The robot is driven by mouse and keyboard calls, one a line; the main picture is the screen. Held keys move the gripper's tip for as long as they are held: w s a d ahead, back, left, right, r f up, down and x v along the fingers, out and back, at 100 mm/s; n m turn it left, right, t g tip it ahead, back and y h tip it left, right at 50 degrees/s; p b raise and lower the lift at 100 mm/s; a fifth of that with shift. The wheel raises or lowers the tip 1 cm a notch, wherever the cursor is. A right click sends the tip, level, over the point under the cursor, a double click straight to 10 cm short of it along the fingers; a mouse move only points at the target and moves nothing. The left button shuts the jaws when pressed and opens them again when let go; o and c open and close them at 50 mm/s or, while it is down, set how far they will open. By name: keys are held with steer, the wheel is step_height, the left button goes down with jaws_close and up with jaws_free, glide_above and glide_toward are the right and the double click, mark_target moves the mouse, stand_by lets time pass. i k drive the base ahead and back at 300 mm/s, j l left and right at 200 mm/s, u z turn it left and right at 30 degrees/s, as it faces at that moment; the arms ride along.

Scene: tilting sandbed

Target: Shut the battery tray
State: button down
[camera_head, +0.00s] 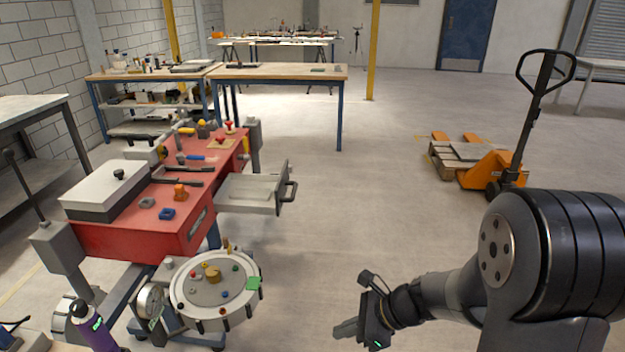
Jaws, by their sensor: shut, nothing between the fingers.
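The battery tray (252,193) is a grey open drawer that sticks out from the right side of the red bench (100,240). The tray looks empty. My gripper (346,329) is at the bottom centre, right of and nearer than the tray, clear of it. The fingers are small in view, close together, pointing left, with nothing between them.
A round disc table (214,318) with small coloured pegs stands below the tray, left of my gripper. Tools and a white-lidded box (118,187) lie on the red bench. An orange pallet jack (492,168) stands at the right. The floor right of the tray is clear.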

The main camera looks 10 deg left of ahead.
mark_target(240, 193)
steer(key=i+u, duration=0.1)
steer(key=i, duration=0.45)
steer(key=i+l+u, duration=0.15)
steer(key=i, duration=0.4)
steer(key=i+u, duration=0.1)
steer(key=i, duration=0.45)
steer(key=i+j+z, duration=0.15)
steer(key=i, duration=0.7)
